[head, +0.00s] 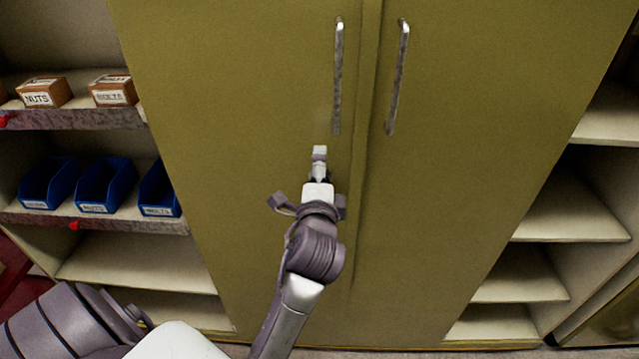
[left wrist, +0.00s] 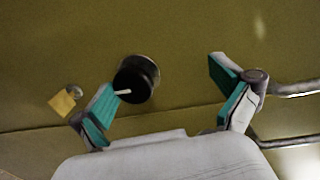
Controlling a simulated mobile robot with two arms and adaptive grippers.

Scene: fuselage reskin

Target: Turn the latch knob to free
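My left gripper (head: 319,155) is in front of the olive cabinet doors, just below the left door handle, in the head view. In the left wrist view my left gripper (left wrist: 165,97) has its teal-padded fingers spread wide. The black round latch knob (left wrist: 138,80), with a white pointer mark, shows between the fingers, nearer the left one. The left fingertip overlaps the knob's edge in the picture; I cannot tell whether it touches. The knob is hidden in the head view. My right gripper is not in view.
A small yellow padlock (left wrist: 65,101) hangs left of the knob in the wrist view. Two long metal handles, left (head: 338,80) and right (head: 398,80), stand out from the doors. Shelves with blue bins (head: 105,186) are at left; empty shelves (head: 570,215) at right.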

